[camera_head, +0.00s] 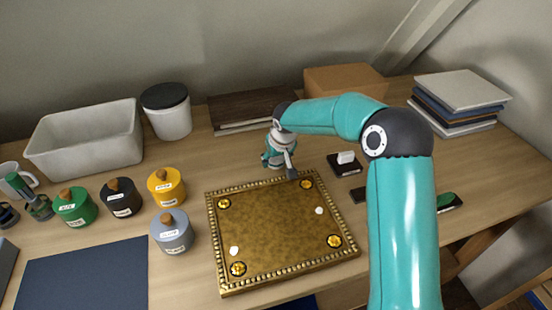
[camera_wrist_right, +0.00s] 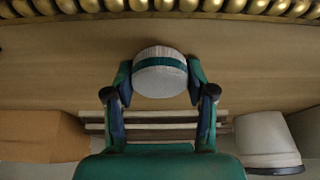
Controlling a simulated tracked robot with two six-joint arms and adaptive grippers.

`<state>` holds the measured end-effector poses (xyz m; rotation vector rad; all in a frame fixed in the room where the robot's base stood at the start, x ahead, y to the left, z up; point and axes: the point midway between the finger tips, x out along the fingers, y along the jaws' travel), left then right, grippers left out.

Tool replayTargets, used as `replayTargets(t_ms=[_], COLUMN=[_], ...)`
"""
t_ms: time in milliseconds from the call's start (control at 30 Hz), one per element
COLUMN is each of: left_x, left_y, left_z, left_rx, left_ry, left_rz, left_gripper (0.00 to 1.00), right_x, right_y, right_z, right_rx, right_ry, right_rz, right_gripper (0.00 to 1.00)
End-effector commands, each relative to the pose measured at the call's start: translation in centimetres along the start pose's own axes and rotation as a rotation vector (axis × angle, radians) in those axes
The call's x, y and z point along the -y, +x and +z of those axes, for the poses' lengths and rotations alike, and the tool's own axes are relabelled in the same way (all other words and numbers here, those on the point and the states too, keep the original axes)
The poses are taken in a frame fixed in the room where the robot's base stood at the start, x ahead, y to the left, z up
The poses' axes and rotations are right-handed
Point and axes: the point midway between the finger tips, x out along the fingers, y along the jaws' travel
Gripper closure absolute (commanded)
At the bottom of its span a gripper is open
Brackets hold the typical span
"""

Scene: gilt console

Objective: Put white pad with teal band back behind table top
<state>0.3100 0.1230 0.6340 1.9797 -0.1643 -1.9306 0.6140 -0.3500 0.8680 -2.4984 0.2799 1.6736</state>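The white pad with a teal band (camera_wrist_right: 160,73) shows in the right wrist view as a short round piece. It sits between the two fingers of my right gripper (camera_wrist_right: 160,82), which press against its sides. In the head view my right gripper (camera_head: 279,157) points down just behind the far edge of the gilt table top (camera_head: 275,215), low over the bench. The pad cannot be made out there, hidden by the gripper. The table top lies flat, with yellow rosettes near its corners and two small white spots. My left gripper does not show.
A dark block with a white piece (camera_head: 346,160) stands right of the gripper. Behind are a dark-lidded white tub (camera_head: 168,112), flat boards (camera_head: 240,110) and a cardboard box (camera_head: 343,80). Several lidded jars (camera_head: 166,188) and a grey bin (camera_head: 85,140) stand left. Books (camera_head: 458,100) are stacked right.

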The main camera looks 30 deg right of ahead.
Motion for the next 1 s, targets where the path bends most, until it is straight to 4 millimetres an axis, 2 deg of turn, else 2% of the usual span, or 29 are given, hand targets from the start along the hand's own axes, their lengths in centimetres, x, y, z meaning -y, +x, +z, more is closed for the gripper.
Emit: replayTargets(t_ms=[33, 100, 133, 567, 767, 1000], left_x=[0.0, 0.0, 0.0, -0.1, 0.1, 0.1], left_y=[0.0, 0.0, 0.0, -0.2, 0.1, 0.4], left_z=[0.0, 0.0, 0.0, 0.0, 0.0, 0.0], left_rx=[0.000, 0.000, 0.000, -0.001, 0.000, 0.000], left_ry=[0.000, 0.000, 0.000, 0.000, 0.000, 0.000], left_rz=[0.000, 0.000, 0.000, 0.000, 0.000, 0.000], left_gripper=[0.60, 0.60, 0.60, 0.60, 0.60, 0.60], right_x=[0.0, 0.0, 0.0, 0.0, 0.0, 0.0], right_y=[0.0, 0.0, 0.0, -0.6, -3.5, -8.5], right_z=[0.0, 0.0, 0.0, -0.1, -0.1, -0.2], right_rx=[0.000, 0.000, 0.000, -0.002, -0.004, -0.005], right_ry=[0.000, 0.000, 0.000, 0.000, 0.000, 0.001], right_rz=[0.000, 0.000, 0.000, 0.000, -0.001, -0.001], right_gripper=[0.35, 0.23, 0.21, 0.21, 0.21, 0.21])
